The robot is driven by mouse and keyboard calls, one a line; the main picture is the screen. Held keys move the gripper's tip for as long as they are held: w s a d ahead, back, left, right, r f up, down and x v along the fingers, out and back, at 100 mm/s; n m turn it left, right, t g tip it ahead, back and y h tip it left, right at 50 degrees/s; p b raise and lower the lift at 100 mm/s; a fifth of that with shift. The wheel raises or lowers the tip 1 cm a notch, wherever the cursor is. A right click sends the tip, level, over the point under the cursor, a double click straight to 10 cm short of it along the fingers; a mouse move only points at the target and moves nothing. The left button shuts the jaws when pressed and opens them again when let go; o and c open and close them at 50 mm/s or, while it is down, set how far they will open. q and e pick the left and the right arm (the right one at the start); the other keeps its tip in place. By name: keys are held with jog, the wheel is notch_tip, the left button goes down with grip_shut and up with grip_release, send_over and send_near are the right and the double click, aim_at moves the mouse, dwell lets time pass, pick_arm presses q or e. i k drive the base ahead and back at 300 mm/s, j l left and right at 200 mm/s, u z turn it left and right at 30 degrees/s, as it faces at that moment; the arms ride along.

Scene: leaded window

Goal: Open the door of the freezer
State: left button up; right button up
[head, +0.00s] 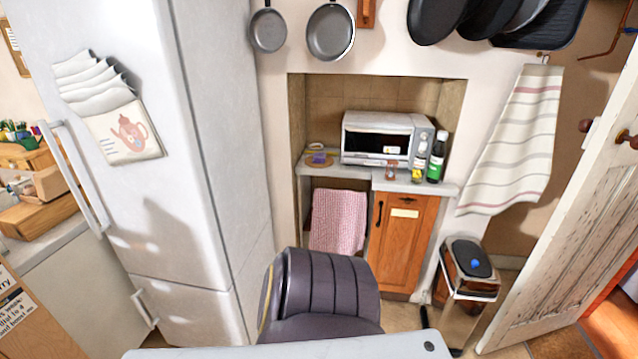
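A tall white fridge-freezer (110,30) stands at the left in the head view. Its large upper door has a long white vertical handle (75,178) on the left edge and a teapot-print holder (124,132) on its front. Below a seam is the lower door (195,312), with a short white handle (145,308) at its upper left. Both doors look shut. The bottom of the lower door is cut off by the picture edge. Neither of my grippers is in view.
A dark padded chair (325,285) stands right of the lower door. Further right are a wooden cupboard (402,240), a pedal bin (468,270) and an open white room door (570,220). A counter (75,260) adjoins the fridge-freezer at left.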

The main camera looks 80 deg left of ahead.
aim_at(186, 316)
jog(key=u, duration=4.1)
jog(key=i+l+z, duration=0.1)
jog(key=i+l, duration=0.25)
jog(key=i, duration=0.15)
